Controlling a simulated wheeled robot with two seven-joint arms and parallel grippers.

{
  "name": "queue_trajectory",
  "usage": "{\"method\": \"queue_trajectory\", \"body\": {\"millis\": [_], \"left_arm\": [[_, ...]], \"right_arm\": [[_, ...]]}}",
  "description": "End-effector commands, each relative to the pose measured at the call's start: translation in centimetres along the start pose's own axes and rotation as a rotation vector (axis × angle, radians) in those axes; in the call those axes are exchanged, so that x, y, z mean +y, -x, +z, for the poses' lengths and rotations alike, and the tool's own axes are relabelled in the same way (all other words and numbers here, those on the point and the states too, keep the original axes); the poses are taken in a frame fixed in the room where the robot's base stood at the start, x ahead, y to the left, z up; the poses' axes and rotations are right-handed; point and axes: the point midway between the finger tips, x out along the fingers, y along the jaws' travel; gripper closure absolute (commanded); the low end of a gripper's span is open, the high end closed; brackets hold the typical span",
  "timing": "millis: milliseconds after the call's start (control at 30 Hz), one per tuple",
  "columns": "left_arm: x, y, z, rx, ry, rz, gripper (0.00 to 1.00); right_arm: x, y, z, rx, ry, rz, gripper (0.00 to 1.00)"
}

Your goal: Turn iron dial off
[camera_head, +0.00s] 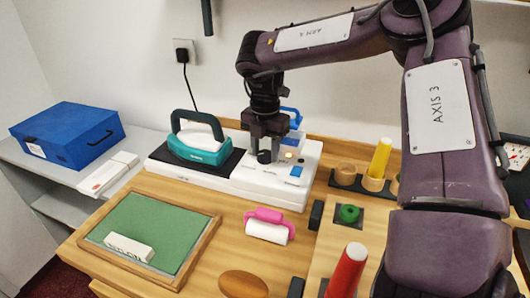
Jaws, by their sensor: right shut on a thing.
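A teal iron (197,140) with a white top rests on a black plate (169,157) at the left of a white station (298,190). A small black dial (264,157) sits on top of the station, right of the iron. My right gripper (264,150) points down over the station, shut on the dial, which its fingers partly cover. Beside the dial are small lights and a blue button (296,171). Which way the dial is turned cannot be made out. My left gripper is not in view.
A green board (150,228) with a white block (129,247) lies front left. A pink-handled roller (268,226) lies in front of the station. A blue box (67,134) stands on the left shelf. Cylinders, one yellow (379,158) and one red (346,270), stand at the right.

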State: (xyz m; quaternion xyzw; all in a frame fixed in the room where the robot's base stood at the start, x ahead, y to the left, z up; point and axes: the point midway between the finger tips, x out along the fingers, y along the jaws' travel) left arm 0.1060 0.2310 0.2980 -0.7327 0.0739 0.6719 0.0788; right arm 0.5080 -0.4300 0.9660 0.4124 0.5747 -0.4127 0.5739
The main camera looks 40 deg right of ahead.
Motion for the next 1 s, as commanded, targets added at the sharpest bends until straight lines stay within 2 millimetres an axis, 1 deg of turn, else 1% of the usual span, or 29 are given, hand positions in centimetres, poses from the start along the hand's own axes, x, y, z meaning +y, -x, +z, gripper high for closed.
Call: {"method": "queue_trajectory", "body": {"millis": [33,100,500,733,1000], "left_arm": [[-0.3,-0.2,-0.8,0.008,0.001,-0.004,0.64],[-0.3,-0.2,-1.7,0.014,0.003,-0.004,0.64],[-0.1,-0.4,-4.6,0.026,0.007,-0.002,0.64],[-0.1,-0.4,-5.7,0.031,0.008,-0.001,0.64],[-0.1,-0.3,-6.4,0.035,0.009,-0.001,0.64]], "right_arm": [[0.1,-0.1,0.0,0.000,-0.046,0.003,0.84],[0.1,-0.1,0.0,-0.001,-0.112,0.003,0.84],[0.1,0.0,0.0,-0.001,-0.450,0.003,0.84],[0.1,0.0,0.1,-0.001,-0.574,0.004,0.84],[0.1,0.1,0.0,-0.001,-0.640,0.004,0.84]]}}
